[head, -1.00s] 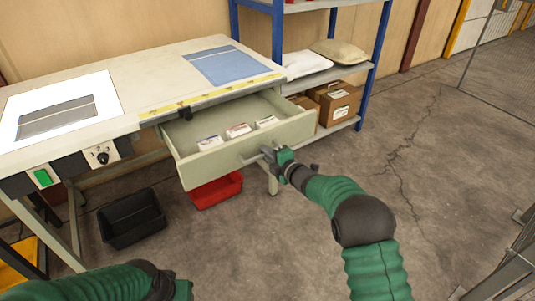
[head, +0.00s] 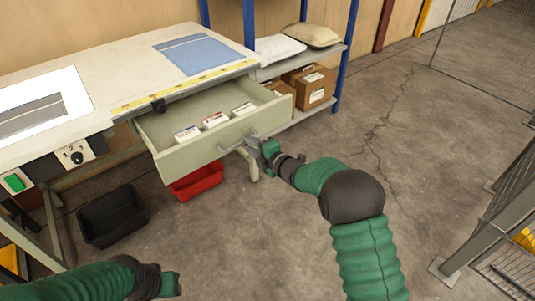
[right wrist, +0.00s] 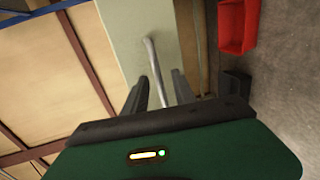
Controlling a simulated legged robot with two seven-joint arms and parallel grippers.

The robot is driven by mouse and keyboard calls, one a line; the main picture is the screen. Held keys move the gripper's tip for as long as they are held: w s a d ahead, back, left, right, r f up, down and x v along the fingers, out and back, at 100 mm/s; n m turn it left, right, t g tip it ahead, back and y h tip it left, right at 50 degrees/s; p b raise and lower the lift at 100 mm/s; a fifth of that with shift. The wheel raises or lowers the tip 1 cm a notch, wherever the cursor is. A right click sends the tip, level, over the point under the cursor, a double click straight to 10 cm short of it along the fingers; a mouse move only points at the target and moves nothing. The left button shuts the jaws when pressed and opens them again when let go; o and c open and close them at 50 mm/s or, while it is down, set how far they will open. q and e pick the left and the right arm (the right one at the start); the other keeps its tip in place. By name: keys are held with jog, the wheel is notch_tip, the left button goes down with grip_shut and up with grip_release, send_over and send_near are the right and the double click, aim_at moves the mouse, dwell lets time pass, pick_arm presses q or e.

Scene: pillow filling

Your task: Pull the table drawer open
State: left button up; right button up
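The table drawer (head: 200,153) is pulled out, with its pale front panel away from the table (head: 120,75). A metal bar handle (head: 232,147) runs across its front. In the right wrist view the handle (right wrist: 153,62) reaches between the fingers of my right gripper (right wrist: 160,80), which are apart with a gap visible beside the bar. In the head view my right gripper (head: 256,144) is at the right part of the handle. White boxes (head: 215,120) lie inside the drawer. My left arm shows at the lower left; its fingers are not visible.
A red bin (head: 197,181) and a black bin (head: 112,215) stand on the floor below the drawer. A blue-framed shelf (head: 345,55) with cartons (head: 312,85) and pillows is behind the drawer. The floor to the right is clear up to a mesh fence (head: 510,215).

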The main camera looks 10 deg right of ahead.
jog(key=p+v, duration=0.2)
jog(key=v, duration=1.1)
jog(key=s+d+f+m+g+h, duration=0.3)
jog(key=s+d+m+h, duration=0.45)
jog(key=m, duration=0.45)
jog(key=s+f+m+g, duration=0.2)
jog(key=s+m+g, duration=0.25)
jog(key=s, duration=0.45)
jog(key=s+f+m+g, duration=0.25)
jog(key=s+m, duration=0.35)
jog(key=s, duration=0.4)
notch_tip(320, 180, up, 23)
jog(key=s+m+g+p, duration=0.1)
jog(key=s+p, duration=0.1)
jog(key=p, duration=2.1)
jog(key=shift+s+a+r, duration=0.2)
